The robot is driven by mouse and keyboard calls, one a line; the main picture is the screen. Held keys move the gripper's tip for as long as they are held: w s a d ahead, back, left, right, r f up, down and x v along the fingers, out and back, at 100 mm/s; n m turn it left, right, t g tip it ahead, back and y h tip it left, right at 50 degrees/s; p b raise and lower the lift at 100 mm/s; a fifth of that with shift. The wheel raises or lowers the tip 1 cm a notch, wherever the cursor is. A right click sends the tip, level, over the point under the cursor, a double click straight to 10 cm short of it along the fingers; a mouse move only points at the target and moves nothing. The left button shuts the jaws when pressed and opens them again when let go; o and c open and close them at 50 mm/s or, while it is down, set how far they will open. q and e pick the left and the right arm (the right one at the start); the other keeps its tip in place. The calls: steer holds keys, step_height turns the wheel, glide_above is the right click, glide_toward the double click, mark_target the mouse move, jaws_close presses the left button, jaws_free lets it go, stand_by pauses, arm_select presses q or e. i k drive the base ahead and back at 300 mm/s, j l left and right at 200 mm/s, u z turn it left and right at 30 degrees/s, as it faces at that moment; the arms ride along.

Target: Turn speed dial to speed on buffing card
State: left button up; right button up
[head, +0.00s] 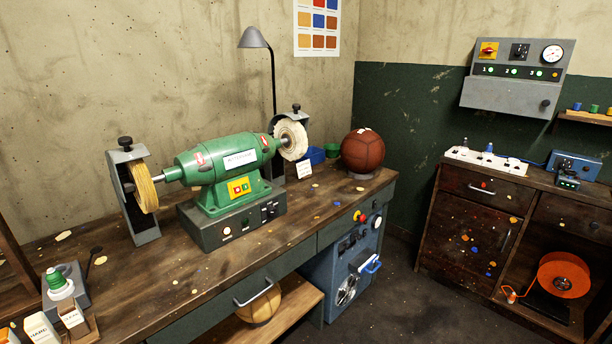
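The green two-wheel buffing machine (220,155) stands on the workbench, with a yellow wheel (146,190) at its left end and a white cloth wheel (292,138) at its right. Small round controls sit on the front of its grey base (203,226). One of these may be the speed dial, but I cannot tell which one or read its setting. A small white card (304,169) stands on the bench behind the base's right end. It may be the buffing card; its writing is too small to read. Neither of my grippers is in view.
A brown leather ball (362,151) rests on a stand at the bench's right end. A grey lamp (253,38) rises behind the machine. A wall panel (518,78) has a gauge. The bench front (165,285) is mostly clear.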

mark_target(272, 212)
steer(key=i+l, duration=0.3)
steer(key=i+l+z, duration=0.1)
steer(key=i+l, duration=0.2)
steer(key=i, duration=0.25)
steer(key=i+l, duration=0.3)
steer(key=i+z, duration=0.05)
steer(key=i, duration=0.05)
